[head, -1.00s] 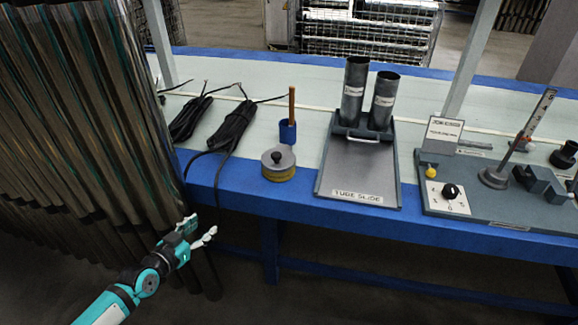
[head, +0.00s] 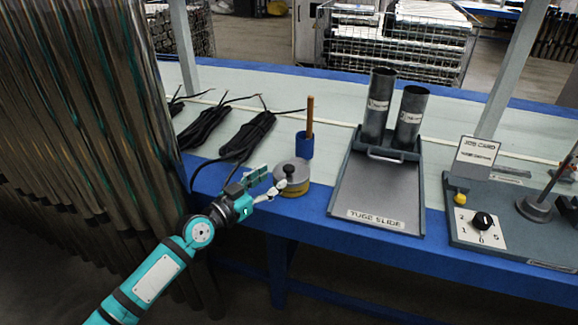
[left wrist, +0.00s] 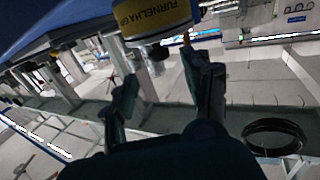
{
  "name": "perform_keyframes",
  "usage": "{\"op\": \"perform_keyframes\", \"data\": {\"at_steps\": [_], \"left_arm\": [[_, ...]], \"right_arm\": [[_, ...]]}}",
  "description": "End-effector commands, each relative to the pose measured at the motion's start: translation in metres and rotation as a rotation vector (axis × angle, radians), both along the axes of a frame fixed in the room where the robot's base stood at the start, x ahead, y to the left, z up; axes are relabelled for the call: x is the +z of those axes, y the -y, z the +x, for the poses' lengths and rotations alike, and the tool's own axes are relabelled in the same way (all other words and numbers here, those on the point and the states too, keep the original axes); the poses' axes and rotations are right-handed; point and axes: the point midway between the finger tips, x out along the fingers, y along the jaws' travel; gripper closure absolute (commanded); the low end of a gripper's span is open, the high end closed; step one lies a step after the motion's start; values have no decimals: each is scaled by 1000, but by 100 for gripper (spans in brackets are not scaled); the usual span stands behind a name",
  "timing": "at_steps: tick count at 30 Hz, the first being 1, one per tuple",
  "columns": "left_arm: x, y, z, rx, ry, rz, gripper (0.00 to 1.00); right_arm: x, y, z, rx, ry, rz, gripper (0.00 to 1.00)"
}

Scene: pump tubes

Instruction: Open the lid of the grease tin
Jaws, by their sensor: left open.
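The grease tin (head: 292,188) stands near the front edge of the blue-edged bench in the head view. It is a low round tin with a yellow band, a grey lid (head: 300,170) and a dark knob (head: 288,169) on top. The lid sits on the tin. In the left wrist view the tin's yellow lettered side (left wrist: 150,16) shows at the top edge. My left gripper (head: 268,186) is open and empty just left of the tin, with a fingertip close to it. I cannot tell whether it touches. My right gripper is not in view.
A blue cup with a wooden stick (head: 304,146) stands behind the tin. The tube slide tray (head: 380,190) with two grey tubes is to the right, then a board with a dial (head: 482,221). Dark cable bundles (head: 245,135) lie behind my gripper; long tubes stand at left.

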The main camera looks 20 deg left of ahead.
Motion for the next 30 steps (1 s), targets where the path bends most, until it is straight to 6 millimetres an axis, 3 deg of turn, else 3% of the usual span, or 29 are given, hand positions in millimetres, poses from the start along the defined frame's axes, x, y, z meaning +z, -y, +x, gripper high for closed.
{"op": "perform_keyframes", "data": {"at_steps": [3,10,24,30], "left_arm": [[1,11,25,0,2,-3,50],[-1,25,57,1,0,0,50],[-1,31,68,0,0,2,50],[-1,31,68,0,0,1,76]], "right_arm": [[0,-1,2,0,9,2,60],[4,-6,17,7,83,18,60],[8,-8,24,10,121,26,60],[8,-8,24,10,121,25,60]]}}
